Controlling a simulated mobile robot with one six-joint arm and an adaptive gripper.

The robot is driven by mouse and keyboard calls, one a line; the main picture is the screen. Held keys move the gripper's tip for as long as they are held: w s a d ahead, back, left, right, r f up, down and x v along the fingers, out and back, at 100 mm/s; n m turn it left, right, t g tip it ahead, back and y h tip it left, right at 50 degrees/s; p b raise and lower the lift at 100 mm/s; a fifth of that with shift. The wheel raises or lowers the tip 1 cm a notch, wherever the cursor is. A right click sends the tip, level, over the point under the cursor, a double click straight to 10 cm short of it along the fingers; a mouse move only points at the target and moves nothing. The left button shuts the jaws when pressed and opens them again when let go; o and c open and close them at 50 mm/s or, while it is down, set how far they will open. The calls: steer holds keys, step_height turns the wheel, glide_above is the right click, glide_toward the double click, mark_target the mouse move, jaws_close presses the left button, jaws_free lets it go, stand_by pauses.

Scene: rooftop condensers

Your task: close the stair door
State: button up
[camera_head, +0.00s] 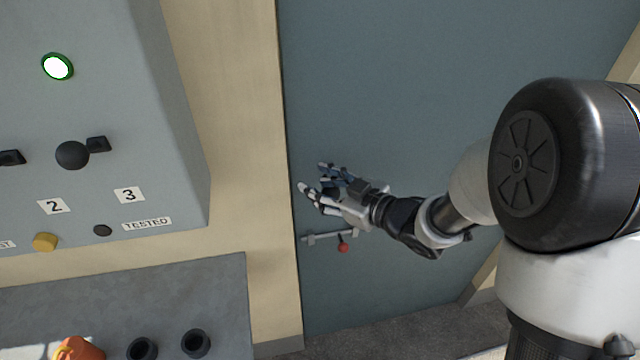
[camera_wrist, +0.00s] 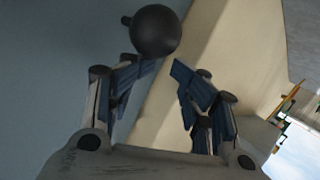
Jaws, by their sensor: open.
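The blue-grey stair door (camera_head: 430,80) fills the middle of the head view, inside a cream frame (camera_head: 248,120). It looks level with the frame, but I cannot tell if it is fully shut. Low at its left edge is a horizontal metal bar (camera_head: 320,236) with a red ball (camera_head: 343,247) on a short lever. My gripper (camera_head: 316,182) is open and empty in front of the door, just above the bar, pointing left. Its fingers (camera_wrist: 148,95) are spread in the wrist view. A dark ball knob (camera_wrist: 155,32) shows beyond them; I cannot tell which fixture it belongs to.
A grey control box (camera_head: 110,110) with a lit green-ringed lamp (camera_head: 57,66), a black knob (camera_head: 72,155) and a yellow button (camera_head: 45,242) stands left of the frame. Below it is a grey ledge (camera_head: 150,290) with an orange object (camera_head: 78,349). Bare floor (camera_head: 400,325) lies before the door.

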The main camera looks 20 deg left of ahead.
steer(key=shift+m+h, duration=0.5)
steer(key=shift+h, duration=0.4)
steer(key=f, duration=0.1)
steer(key=d+f, duration=0.1)
steer(key=f, duration=0.1)
steer(key=d+f, duration=0.1)
steer(key=shift+d+f, duration=0.2)
steer(key=shift+d, duration=0.05)
steer(key=s+d+r+n+y, duration=0.1)
steer(key=s+d+r, duration=0.4)
steer(key=d+r, duration=0.2)
steer(key=shift+s+d+r+y, duration=0.25)
steer(key=shift+s+d+y, duration=0.05)
steer(key=shift+s+y, duration=0.1)
steer(key=shift+w, duration=0.15)
